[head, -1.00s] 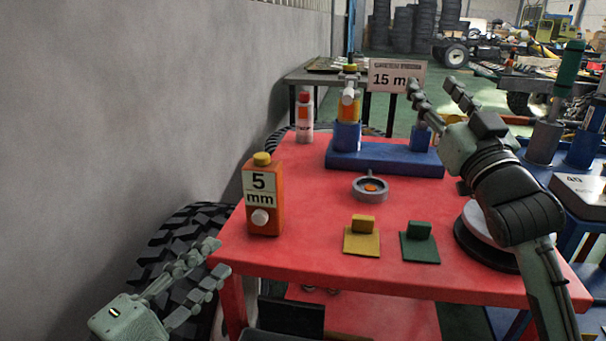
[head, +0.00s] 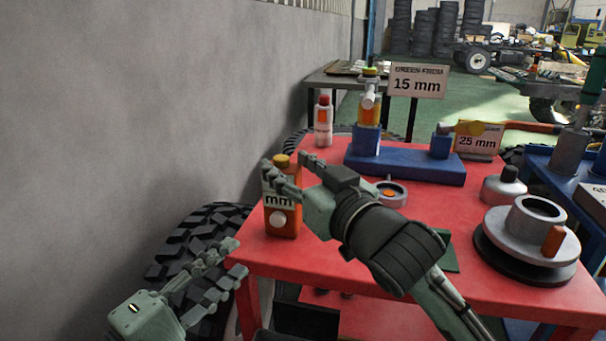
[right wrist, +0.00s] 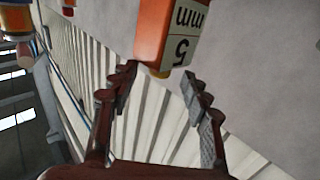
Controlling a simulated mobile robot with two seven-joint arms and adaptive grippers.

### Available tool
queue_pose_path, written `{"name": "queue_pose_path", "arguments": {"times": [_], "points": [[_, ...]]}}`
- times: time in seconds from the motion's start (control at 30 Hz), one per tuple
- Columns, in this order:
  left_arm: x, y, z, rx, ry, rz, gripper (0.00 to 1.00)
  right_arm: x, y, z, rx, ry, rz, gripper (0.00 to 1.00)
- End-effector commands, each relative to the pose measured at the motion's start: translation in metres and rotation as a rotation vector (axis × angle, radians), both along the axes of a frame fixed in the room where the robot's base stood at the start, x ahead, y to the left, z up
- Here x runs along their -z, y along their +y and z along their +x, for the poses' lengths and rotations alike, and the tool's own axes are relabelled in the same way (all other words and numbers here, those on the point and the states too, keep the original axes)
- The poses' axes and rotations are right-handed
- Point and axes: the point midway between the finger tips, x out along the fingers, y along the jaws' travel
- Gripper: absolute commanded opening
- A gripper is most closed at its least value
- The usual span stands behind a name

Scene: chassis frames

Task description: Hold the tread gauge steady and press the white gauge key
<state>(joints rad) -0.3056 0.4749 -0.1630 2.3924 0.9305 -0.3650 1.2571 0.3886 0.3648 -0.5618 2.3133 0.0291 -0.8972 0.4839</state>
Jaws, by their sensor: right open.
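The tread gauge (head: 284,222) is an orange box with a label ending in "mm" and a yellow cap (head: 282,160). It stands upright at the red table's left edge. Its white key (head: 278,219) is low on the front face. My right gripper (head: 287,164) is open at the gauge's top, and its fingers partly cover the label. In the right wrist view the gauge (right wrist: 160,32) appears upside down, its capped end near the gap between the open fingers (right wrist: 159,71); contact cannot be told. My left gripper (head: 239,257) is open and empty, left of the table edge.
On the red table (head: 330,262) are a blue stand (head: 405,167), a grey ring with an orange centre (head: 391,194), and a large grey round fixture (head: 527,233). A spray can (head: 323,122) stands behind. A wall is left; a tyre (head: 190,240) lies below.

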Motion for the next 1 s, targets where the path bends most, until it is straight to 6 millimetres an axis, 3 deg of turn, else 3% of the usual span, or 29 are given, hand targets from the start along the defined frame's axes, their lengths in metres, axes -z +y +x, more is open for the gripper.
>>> {"name": "queue_pose_path", "arguments": {"times": [0.2, 0.6, 1.0], "points": [[0.0, 0.0, 0.0, 0.0, 0.0, 0.0, 0.34, -0.001, 0.012, 0.024, 0.0, -0.001, 0.0, 0.47], [0.0, 0.0, 0.0, 0.0, 0.0, 0.0, 0.34, 0.0, 0.015, 0.03, 0.0, -0.001, 0.0, 0.46], [0.0, 0.0, 0.0, 0.0, 0.0, 0.0, 0.34, 0.0, 0.015, 0.03, 0.001, -0.001, 0.0, 0.0]]}}
